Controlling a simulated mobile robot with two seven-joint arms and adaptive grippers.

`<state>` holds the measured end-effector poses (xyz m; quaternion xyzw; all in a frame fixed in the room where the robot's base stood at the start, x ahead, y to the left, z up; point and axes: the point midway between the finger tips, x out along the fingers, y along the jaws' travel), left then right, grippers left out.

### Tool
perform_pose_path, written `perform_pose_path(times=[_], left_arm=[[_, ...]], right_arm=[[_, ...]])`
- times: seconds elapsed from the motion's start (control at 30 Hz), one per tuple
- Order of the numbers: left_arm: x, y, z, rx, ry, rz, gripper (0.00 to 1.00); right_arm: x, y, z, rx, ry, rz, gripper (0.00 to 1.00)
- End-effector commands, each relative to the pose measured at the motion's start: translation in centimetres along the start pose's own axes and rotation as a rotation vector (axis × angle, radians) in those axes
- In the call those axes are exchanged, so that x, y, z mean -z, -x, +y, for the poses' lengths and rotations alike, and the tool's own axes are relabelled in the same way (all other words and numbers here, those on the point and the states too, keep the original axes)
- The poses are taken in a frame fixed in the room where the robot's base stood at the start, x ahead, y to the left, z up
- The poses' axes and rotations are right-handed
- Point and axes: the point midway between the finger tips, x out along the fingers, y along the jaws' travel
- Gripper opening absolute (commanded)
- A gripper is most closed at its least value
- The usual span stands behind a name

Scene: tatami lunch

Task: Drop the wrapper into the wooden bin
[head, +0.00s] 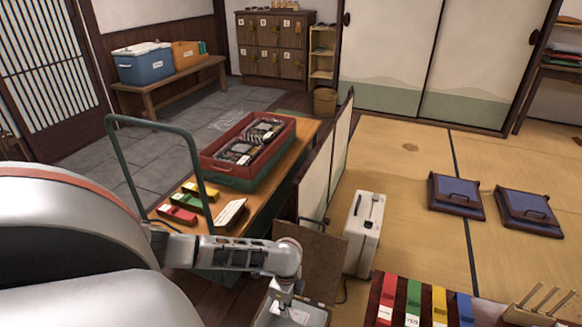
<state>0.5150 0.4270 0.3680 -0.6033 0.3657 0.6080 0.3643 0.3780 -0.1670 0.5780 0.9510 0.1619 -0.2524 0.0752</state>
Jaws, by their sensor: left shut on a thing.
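My left arm reaches in from the left, and its gripper (279,304) points down at the bottom edge of the picture. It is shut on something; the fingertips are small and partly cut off. A pale, grey-white thing (305,315) shows right at the gripper, cut by the bottom edge; I cannot tell whether it is the wrapper. A small brown bin (325,103) stands far off on the floor beside a narrow shelf; it looks wooden or woven. My right gripper is out of view.
A brown board (322,262) and a white case (362,235) stand just beyond my gripper. Coloured blocks (413,300) lie at bottom right. Tatami (410,200) is clear before two cushions (455,195).

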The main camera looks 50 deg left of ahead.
Motion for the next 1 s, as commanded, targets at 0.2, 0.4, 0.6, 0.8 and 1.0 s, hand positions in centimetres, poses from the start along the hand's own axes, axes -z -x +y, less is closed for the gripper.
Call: perform_pose_path(times=[0.2, 0.4, 0.6, 0.8, 1.0], left_arm=[[-1.6, -2.6, 0.1, 0.001, -0.062, 0.001, 0.08], [-1.8, -4.8, 0.5, -0.007, -0.066, -0.003, 0.08], [-1.8, -7.1, 0.6, -0.009, -0.065, -0.003, 0.08], [-1.7, -8.2, 0.2, -0.003, -0.064, -0.001, 0.08], [-1.5, -8.1, -0.1, 0.004, -0.064, 0.002, 0.08]], right_arm=[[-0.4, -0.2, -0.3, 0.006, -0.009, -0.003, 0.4], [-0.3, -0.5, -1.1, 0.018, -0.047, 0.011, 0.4], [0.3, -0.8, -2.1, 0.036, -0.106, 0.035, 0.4], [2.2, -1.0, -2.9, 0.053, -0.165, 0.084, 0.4], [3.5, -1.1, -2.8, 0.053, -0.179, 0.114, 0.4]])
